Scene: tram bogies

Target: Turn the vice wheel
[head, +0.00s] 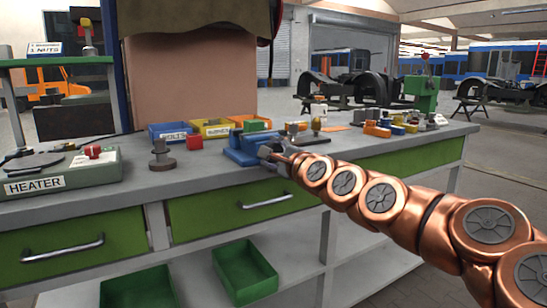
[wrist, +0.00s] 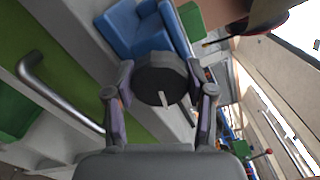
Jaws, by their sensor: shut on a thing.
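The blue vice (head: 243,150) is fixed on the grey workbench near its front edge in the head view. It also shows at the top of the wrist view (wrist: 140,28). The vice wheel (wrist: 158,74) is a dark round disc with a pale mark near its rim, in front of the vice. My gripper (head: 274,153) reaches the vice from the right. In the wrist view my gripper's two fingers (wrist: 160,84) press on opposite sides of the wheel. In the head view the wheel is mostly hidden by my gripper.
Blue, yellow and orange bins (head: 212,128) stand behind the vice. The heater (head: 62,172) is farther left. A drawer handle (head: 265,201) juts out below the bench top.

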